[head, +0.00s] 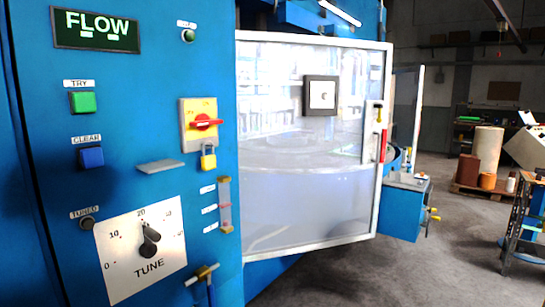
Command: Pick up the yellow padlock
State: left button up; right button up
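The yellow padlock (208,159) hangs in the head view just below a red rotary switch (203,123) on a yellow plate (189,140). The plate is fixed to the front of a blue machine panel (140,210). The padlock's body is yellow with a grey shackle above it, and it appears upright. Whether the shackle is open or closed is too small to tell. Neither of my grippers shows in this view.
A grey ledge (160,166) sticks out left of the padlock. A sight tube (225,205) and a brass valve (202,274) are below it. A large white-framed transparent door (310,225) stands to the right. Open grey floor (420,265) lies beyond, with a cart (525,225) at far right.

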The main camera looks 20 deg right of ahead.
aim_at(209, 162)
jog(key=z, duration=0.25)
jog(key=i+l+u, duration=0.15)
jog(key=l, duration=0.2)
jog(key=i+l+u, duration=0.1)
jog(key=i+l, duration=0.2)
jog(key=i+l+u, duration=0.15)
jog(key=l, duration=0.25)
